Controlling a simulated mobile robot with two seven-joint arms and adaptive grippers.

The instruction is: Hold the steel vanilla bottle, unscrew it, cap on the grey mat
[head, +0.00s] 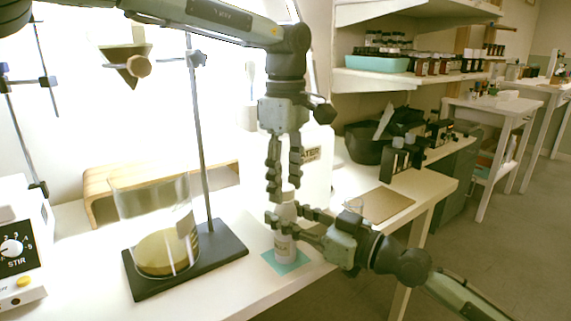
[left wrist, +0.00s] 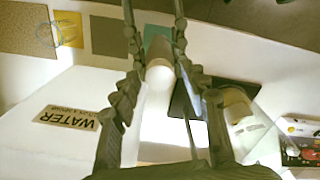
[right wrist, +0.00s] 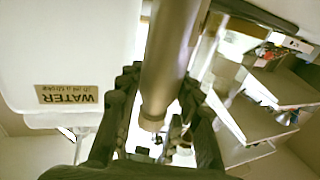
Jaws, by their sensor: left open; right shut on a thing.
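The pale metallic bottle (head: 284,245) is upright over a teal mat (head: 297,266); whether its base touches the mat is unclear. My right gripper (head: 275,222) is shut around its body from the right. The bottle also fills the middle of the right wrist view (right wrist: 168,65). My left gripper (head: 283,192) points down from above, its fingers open on either side of the bottle's top (head: 287,190). In the left wrist view the bottle top (left wrist: 158,72) lies between the fingers (left wrist: 152,75). A greyish mat (left wrist: 116,36) lies beside the teal one. No vanilla label is readable.
A beaker (head: 150,205) stands on the dark stand base (head: 228,246) left of the bottle. A large white WATER container (head: 318,178) is close behind. A brown mat (head: 385,203) lies right of my right gripper. A stirrer (head: 20,250) is at far left.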

